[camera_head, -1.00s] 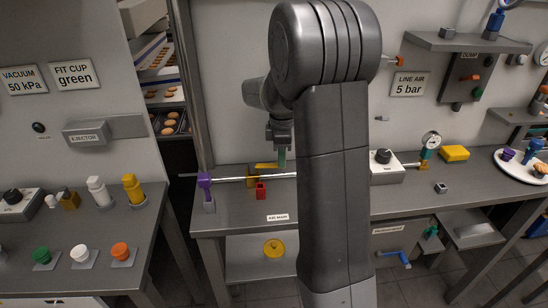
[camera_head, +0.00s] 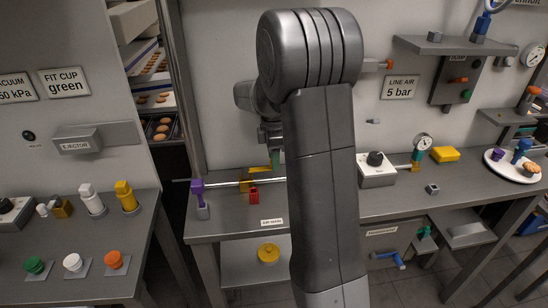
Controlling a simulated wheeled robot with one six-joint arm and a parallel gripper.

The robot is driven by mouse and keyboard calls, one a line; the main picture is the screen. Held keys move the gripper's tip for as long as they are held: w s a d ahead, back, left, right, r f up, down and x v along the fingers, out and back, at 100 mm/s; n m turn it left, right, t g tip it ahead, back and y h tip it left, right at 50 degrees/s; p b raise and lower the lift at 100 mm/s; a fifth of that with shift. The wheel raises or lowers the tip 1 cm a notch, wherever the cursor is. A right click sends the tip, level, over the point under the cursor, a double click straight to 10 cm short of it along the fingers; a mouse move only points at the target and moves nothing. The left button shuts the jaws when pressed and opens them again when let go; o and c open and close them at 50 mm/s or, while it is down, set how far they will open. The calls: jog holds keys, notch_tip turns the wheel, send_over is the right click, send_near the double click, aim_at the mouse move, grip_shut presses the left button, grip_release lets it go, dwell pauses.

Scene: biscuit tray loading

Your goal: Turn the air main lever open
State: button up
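The air main valve (camera_head: 246,180) is a small brass body on a horizontal silver pipe, above the "AIR MAIN" label on the middle bench. Its yellow lever (camera_head: 259,168) points right, roughly along the pipe. A red block (camera_head: 254,196) sits just below it. My gripper (camera_head: 272,146) hangs above the pipe, just up and right of the lever's end. A teal piece (camera_head: 276,160) shows under it, and I cannot tell whether it is part of the gripper. My arm hides the pipe to the right. The fingers are too small and dark to tell open from shut.
A purple fitting (camera_head: 198,190) stands at the pipe's left end. Right of my arm are a grey box with a black knob (camera_head: 376,168), a gauge (camera_head: 423,142) and a yellow block (camera_head: 446,154). A yellow disc (camera_head: 268,253) lies on the lower shelf.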

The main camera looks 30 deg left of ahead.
notch_tip(320, 180, up, 14)
jog(key=b, duration=0.1)
dwell(0.6)
jog(key=shift+f, duration=0.15)
notch_tip(320, 180, down, 14)
jog(key=shift+r+p, duration=0.1)
jog(key=shift+p, duration=0.4)
dwell(0.5)
